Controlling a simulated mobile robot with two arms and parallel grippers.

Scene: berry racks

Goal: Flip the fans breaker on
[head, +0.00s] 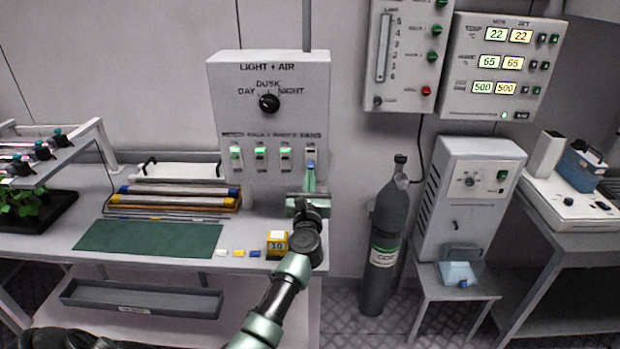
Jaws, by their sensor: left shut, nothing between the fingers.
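The grey LIGHT + AIR panel (222,95) is on the wall above the bench, with a row of breakers. The fans breaker (311,150) is the rightmost, under the FANS label. Its upper part looks pale, without the green that shows on the breakers to its left; its lower part is hidden by my gripper. My left gripper (310,168) is shut and empty, pointing up, its tips at or just in front of the fans breaker's lower part. I cannot tell whether they touch. My right gripper is not in view.
A round DAY/DUSK/NIGHT knob (269,103) sits above the breakers. A dark CO2 cylinder (385,230) stands to the right.

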